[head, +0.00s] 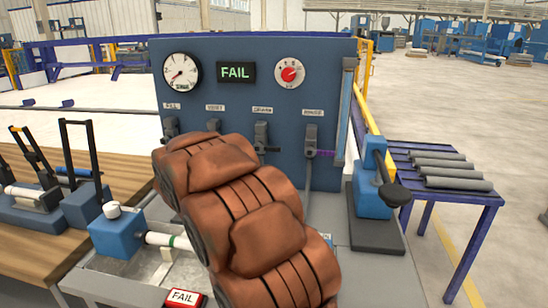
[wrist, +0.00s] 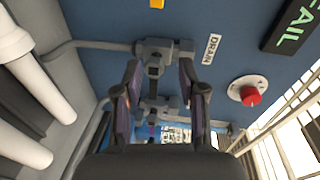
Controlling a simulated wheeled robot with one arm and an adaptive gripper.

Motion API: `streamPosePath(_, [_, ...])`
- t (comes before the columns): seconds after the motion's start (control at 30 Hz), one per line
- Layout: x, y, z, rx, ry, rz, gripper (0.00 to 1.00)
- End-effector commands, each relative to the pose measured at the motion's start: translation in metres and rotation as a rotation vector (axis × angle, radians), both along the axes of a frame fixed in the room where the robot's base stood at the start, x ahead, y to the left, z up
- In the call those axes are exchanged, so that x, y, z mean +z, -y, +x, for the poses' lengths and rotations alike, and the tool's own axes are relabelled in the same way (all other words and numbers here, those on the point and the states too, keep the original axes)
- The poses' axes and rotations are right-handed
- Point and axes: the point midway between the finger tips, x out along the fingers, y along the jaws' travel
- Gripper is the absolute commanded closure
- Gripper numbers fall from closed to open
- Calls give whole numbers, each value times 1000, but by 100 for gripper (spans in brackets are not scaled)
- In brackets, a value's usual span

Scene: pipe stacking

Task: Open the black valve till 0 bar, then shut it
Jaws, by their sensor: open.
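The drain valve (head: 262,136) is a grey body on the blue panel with a short black handle pointing right, under the DRAIN label. In the wrist view the valve (wrist: 155,58) sits between the fingertips of my gripper (wrist: 158,72). The fingers are open, one on each side, and I cannot tell whether they touch it. The round white pressure gauge (head: 181,72) has its needle toward the lower left; its numbers are too small to read. My gripper is hidden behind my orange-brown arm in the head view.
Grey pipes (head: 445,172) lie on the blue table.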

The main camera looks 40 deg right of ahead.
Motion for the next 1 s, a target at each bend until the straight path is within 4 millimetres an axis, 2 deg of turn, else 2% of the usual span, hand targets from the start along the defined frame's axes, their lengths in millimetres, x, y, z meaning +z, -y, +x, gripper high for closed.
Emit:
streamPosePath(0.03, [-10, 15, -10, -74, 31, -10, 59])
streamPosePath(0.1, [-14, 31, -24, -163, 71, -27, 59])
streamPosePath(0.2, [-16, 46, -40, -255, 116, -48, 59])
streamPosePath(0.33, [-16, 54, -52, -315, 143, -65, 59])
streamPosePath(0.57, [-16, 70, -51, -327, 147, -68, 59])
streamPosePath(1.0, [-16, 120, -40, -324, 147, -65, 59])
